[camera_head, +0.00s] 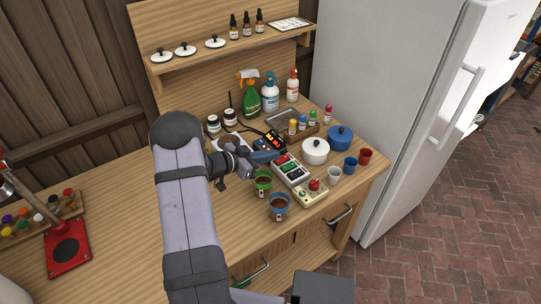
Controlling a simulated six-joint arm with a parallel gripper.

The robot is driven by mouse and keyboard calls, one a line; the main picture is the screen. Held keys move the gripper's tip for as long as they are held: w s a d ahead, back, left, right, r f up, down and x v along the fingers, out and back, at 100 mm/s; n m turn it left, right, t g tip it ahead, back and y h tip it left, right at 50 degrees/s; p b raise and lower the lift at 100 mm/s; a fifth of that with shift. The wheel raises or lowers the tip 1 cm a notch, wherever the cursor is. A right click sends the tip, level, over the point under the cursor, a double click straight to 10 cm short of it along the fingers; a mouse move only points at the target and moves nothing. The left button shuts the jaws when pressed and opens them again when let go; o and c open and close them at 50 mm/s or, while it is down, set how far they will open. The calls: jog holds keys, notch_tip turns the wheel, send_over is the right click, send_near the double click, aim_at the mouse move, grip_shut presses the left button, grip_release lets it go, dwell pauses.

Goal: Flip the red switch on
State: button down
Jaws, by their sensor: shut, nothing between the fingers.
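My gripper (268,156) reaches in from the left over the wooden counter, its fingers together and empty. Its tip is close to a grey switch panel (291,172) with red and green coloured parts. A red patch (282,159) shows at the panel's far end, beside the fingertips; I cannot tell if they touch it. A black unit (271,140) with red and yellow parts stands just behind the gripper. A cream box (306,196) with a red knob (314,185) sits in front of the panel. At this size I cannot tell which red part is the switch, or its position.
Two cups with brown contents, one green (264,178) and one blue (279,202), stand near the panel. A white pot (315,151), a blue pot (341,137) and small cups are to the right. Spray bottles (250,98) stand behind. The counter's left middle is clear.

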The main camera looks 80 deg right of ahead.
jog(key=b+v, duration=0.1)
jog(key=v, duration=1)
jog(key=shift+r, duration=0.15)
